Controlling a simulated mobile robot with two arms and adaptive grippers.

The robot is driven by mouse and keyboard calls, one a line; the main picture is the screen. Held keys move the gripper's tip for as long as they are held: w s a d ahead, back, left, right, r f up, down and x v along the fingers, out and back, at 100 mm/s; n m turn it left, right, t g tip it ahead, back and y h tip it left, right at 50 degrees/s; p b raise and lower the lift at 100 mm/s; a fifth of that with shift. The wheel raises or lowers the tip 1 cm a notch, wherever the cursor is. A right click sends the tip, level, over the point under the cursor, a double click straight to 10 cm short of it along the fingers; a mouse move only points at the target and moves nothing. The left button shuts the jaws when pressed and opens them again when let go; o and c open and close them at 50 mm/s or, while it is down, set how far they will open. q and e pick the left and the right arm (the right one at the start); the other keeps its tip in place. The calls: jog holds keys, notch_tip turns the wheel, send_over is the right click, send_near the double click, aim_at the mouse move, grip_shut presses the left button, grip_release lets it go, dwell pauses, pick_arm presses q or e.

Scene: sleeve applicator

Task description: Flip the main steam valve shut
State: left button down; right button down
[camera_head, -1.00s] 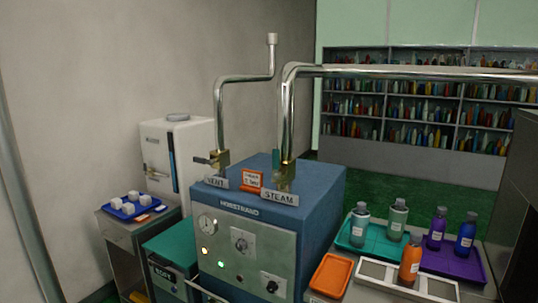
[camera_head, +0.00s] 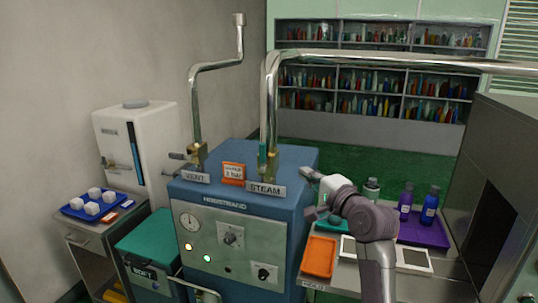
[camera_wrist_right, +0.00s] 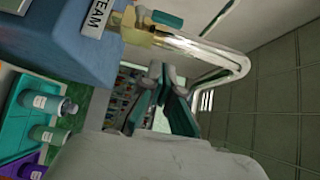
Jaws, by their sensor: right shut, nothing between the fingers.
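The steam valve (camera_head: 268,171) is a brass body at the foot of the large steel pipe, behind the STEAM plate (camera_head: 266,189). Its teal handle (camera_head: 263,155) stands upright, along the pipe. The wrist view shows the handle (camera_wrist_right: 161,18) and brass body at the top. My right gripper (camera_head: 308,172) is to the right of the valve, apart from it, over the right side of the blue machine (camera_head: 245,210). Its fingers (camera_wrist_right: 165,72) are shut and empty in the wrist view. My left gripper is not in view.
A vent valve (camera_head: 192,160) and an orange tag (camera_head: 233,173) are left of the steam valve. The steam pipe (camera_head: 400,61) runs overhead to the right. Bottles (camera_head: 429,207) and an orange tray (camera_head: 318,257) stand on the bench below my right arm.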

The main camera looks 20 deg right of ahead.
jog(key=shift+d, duration=0.2)
jog(key=p, duration=0.3)
send_near(263, 157)
jog(key=w+d, duration=0.4)
jog(key=w, duration=0.1)
jog(key=a, duration=0.1)
jog(key=w+a+p, duration=0.1)
jog(key=w+a, duration=0.1)
jog(key=shift+w+a+r+p, duration=0.1)
jog(key=shift+a+r+p, duration=0.2)
jog(key=shift+a+p, duration=0.05)
jog(key=shift+d, duration=0.1)
jog(key=shift+w, duration=0.1)
